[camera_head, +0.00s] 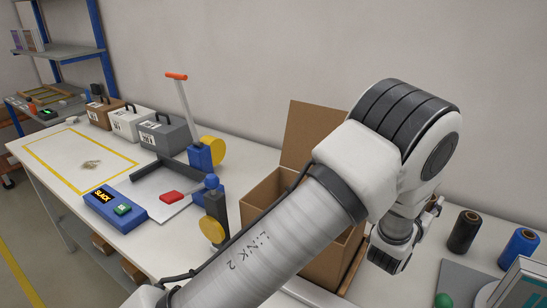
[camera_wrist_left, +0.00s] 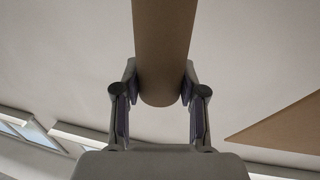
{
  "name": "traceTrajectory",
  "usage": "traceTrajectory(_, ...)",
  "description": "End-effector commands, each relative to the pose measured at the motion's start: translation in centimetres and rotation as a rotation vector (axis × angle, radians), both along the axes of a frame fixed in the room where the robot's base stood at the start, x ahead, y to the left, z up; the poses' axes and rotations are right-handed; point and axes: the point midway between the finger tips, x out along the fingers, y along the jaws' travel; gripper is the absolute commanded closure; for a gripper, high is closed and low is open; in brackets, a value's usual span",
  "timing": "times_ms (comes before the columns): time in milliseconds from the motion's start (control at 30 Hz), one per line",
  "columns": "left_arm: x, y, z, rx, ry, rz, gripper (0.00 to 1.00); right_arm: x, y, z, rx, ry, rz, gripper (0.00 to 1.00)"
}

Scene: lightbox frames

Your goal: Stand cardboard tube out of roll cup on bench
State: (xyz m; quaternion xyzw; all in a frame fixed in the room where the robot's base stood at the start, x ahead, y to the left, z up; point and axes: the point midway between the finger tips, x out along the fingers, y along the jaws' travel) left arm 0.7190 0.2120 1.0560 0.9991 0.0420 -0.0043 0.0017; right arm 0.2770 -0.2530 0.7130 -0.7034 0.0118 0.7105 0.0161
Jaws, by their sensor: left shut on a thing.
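My left arm comes in from the lower left in the head view and bends down to my left gripper (camera_head: 390,262), which is beside the open cardboard box. In the left wrist view the brown cardboard tube (camera_wrist_left: 163,45) runs from the top edge down between the two fingers of my left gripper (camera_wrist_left: 160,95). The gripper is shut on the tube near its rounded end. I cannot make out the tube in the head view. I cannot identify the roll cup; my arm hides part of the bench there. My right gripper is out of view.
The open cardboard box (camera_head: 262,192) stands on the white bench (camera_head: 75,185), behind my arm. A black spool (camera_head: 464,232) and a blue spool (camera_head: 519,248) stand at the right. A blue-and-yellow device (camera_head: 214,213) and toolboxes (camera_head: 170,137) are at the left.

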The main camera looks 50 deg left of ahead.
Motion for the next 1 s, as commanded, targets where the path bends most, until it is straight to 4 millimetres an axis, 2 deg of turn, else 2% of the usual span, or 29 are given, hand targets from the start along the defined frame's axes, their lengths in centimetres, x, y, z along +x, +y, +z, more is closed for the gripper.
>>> traceTrajectory(267,0.0,0.0,-0.5,0.0,0.001,0.0,0.86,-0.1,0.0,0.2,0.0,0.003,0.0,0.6)
traceTrajectory(400,-0.1,0.0,-3.5,-0.001,0.006,0.0,0.86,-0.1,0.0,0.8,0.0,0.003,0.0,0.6)
traceTrajectory(733,-0.1,0.0,-9.2,0.0,0.003,0.0,0.86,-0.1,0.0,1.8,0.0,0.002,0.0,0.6)
traceTrajectory(833,-0.1,0.0,-10.0,0.0,-0.001,0.0,0.86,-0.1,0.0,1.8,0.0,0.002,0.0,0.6)
traceTrajectory(1000,-0.1,0.0,-10.0,0.0,-0.001,0.0,0.86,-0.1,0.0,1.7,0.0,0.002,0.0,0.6)
